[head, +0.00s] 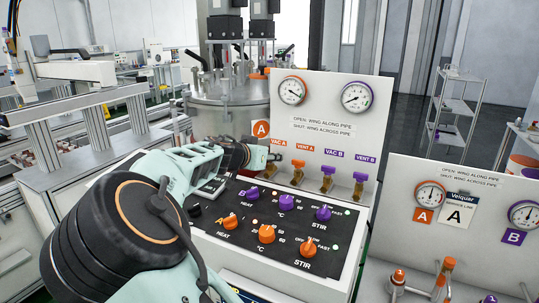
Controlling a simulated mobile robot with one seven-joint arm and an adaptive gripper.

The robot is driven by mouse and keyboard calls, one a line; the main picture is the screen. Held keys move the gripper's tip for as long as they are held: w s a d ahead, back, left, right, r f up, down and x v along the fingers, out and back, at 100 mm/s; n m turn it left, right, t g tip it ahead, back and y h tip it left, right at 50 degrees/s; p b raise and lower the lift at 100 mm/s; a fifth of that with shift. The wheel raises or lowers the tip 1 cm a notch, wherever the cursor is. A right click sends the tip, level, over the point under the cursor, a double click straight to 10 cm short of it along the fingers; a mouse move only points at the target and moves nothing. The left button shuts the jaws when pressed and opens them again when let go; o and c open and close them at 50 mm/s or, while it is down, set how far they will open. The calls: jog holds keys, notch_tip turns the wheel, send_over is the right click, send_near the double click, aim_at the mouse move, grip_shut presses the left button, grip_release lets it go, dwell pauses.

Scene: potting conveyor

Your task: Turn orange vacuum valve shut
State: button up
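The white panel (322,145) carries a row of small valves under labels VAC A, VENT A, VAC B and VENT B. The VENT A valve (298,165) has an orange wing and a brass body. The VAC B (328,171) and VENT B (359,178) valves have purple wings. My gripper (274,157) reaches in from the left, its tip just under the VAC A label (278,143). The orange VAC A valve is largely hidden by the gripper, so its wing angle and any contact cannot be told. Whether the fingers are open or shut does not show.
A dark control deck (275,225) with orange and purple knobs lies below my gripper. Two gauges (293,91) sit above the valves. A second panel (475,185) with gauges and orange-topped valves stands at right. A steel vessel (225,105) stands behind.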

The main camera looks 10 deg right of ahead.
jog(key=shift+c, duration=0.5)
grip_shut()
